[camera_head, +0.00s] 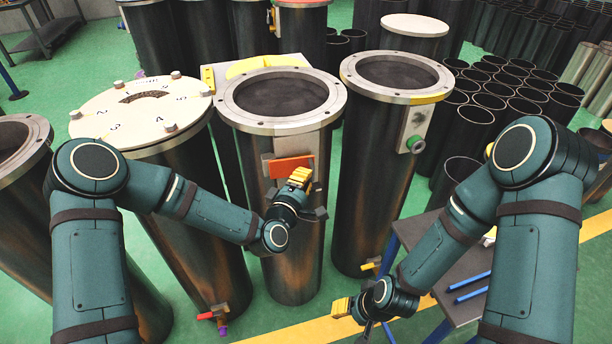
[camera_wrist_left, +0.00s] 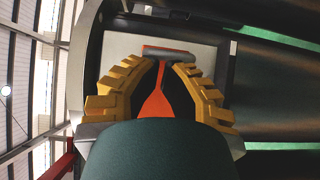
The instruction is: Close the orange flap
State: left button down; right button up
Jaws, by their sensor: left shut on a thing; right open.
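The orange flap (camera_head: 291,166) is on a pale plate on the side of the middle open flanged cylinder (camera_head: 286,125). It sticks out from the plate, and its exact angle is hard to judge. My left gripper (camera_head: 300,178) is at the flap's right end, its yellow fingers shut on it. In the left wrist view the yellow fingers (camera_wrist_left: 160,85) stand on both sides of the orange flap (camera_wrist_left: 158,104), with a grey hinge-like bar behind it. The fingers hide part of the flap. My right gripper (camera_head: 341,307) is open and empty at lower right, near the table.
A cylinder with a white bolted lid (camera_head: 141,107) stands left of the middle one. An open cylinder (camera_head: 394,75) with a green-knobbed plate stands to its right. A low table (camera_head: 455,275) with blue rods is at lower right. Black tubes (camera_head: 497,95) crowd the right.

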pick_arm(q)
jog(key=shift+w+d, duration=0.2)
jog(key=shift+w, duration=0.3)
jog(key=shift+w, duration=0.1)
jog(key=shift+w+d+b, duration=0.15)
jog(key=shift+w+b, duration=0.35)
jog(key=shift+w, duration=0.1)
jog(key=shift+f, duration=0.1)
